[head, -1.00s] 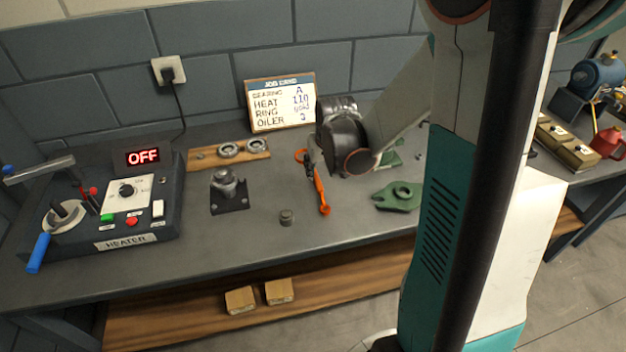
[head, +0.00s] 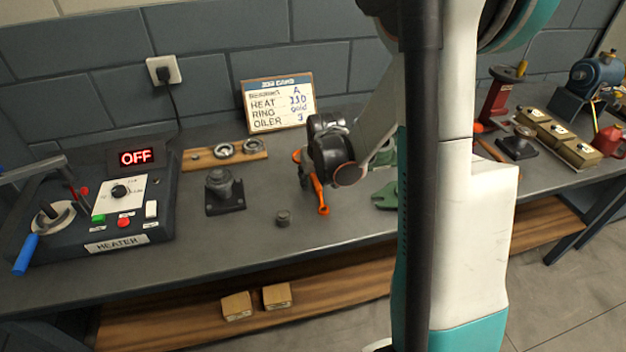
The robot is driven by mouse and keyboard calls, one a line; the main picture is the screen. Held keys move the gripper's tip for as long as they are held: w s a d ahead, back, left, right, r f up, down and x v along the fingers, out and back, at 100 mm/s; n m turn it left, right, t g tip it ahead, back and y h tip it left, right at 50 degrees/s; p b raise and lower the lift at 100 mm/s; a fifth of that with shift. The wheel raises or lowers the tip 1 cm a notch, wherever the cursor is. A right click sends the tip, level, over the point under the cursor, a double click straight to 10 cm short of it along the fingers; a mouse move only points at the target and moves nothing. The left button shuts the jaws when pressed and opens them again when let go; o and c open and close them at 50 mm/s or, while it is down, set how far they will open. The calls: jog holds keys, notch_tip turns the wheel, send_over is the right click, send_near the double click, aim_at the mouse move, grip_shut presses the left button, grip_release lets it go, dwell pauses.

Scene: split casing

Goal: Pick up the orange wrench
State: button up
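The orange wrench (head: 321,198) lies on the grey bench, right of a dark flanged block. Its lower end shows below my gripper, and a bit of orange shows at its upper end. The middle is partly hidden by my gripper. My gripper (head: 304,178) is down at the wrench, with its dark fingers over or beside the handle. The fingers are small and partly hidden by the wrist, so I cannot tell whether they are closed on it.
The flanged block (head: 224,192) and a small grey cylinder (head: 283,218) stand left of the wrench. A green part (head: 385,197) lies right. Behind are a wooden strip with rings (head: 207,158) and a job card (head: 279,102). The heater (head: 120,215) reads OFF.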

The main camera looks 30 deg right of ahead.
aim_at(314, 175)
grip_shut()
jog(key=shift+r, duration=0.15)
notch_tip(314, 175, up, 20)
jog(key=p, duration=0.7)
